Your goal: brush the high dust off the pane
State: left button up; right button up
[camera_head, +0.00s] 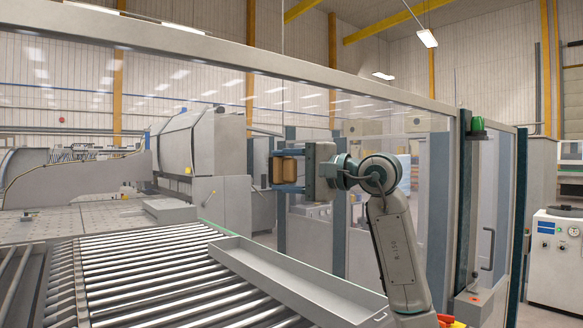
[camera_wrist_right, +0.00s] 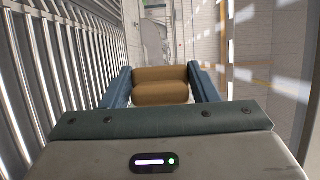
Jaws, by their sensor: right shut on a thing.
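My right gripper (camera_head: 280,169) is up in front of the clear pane (camera_head: 345,108), below its top rail, pointing left. Its blue fingers are shut on a brown, rounded block (camera_head: 287,168), which I take for the brush; no bristles can be made out. In the right wrist view the brown block (camera_wrist_right: 160,85) sits between the two blue fingers, and the pane (camera_wrist_right: 275,50) with light reflections runs along the right. A gap seems to lie between block and pane. I cannot make out the dust. My left gripper is not in view.
A roller table (camera_head: 150,275) lies below on the left, with a long grey tray (camera_head: 290,280) along its right edge. A white cabinet (camera_head: 556,260) stands at far right.

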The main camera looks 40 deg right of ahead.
jog(key=shift+a+r+p, duration=0.1)
jog(key=shift+a+p, duration=0.25)
jog(key=shift+a, duration=0.45)
jog(key=shift+s+a, duration=0.1)
jog(key=shift+a, duration=0.4)
jog(key=shift+d+r, duration=0.1)
jog(key=shift+r, duration=0.75)
jog(key=shift+w+d, duration=0.15)
jog(key=shift+d, duration=1.15)
jog(key=shift+w+d, duration=0.1)
jog(key=shift+d, duration=2.3)
jog(key=d, duration=0.3)
jog(key=shift+w+d, duration=0.1)
jog(key=shift+w, duration=0.1)
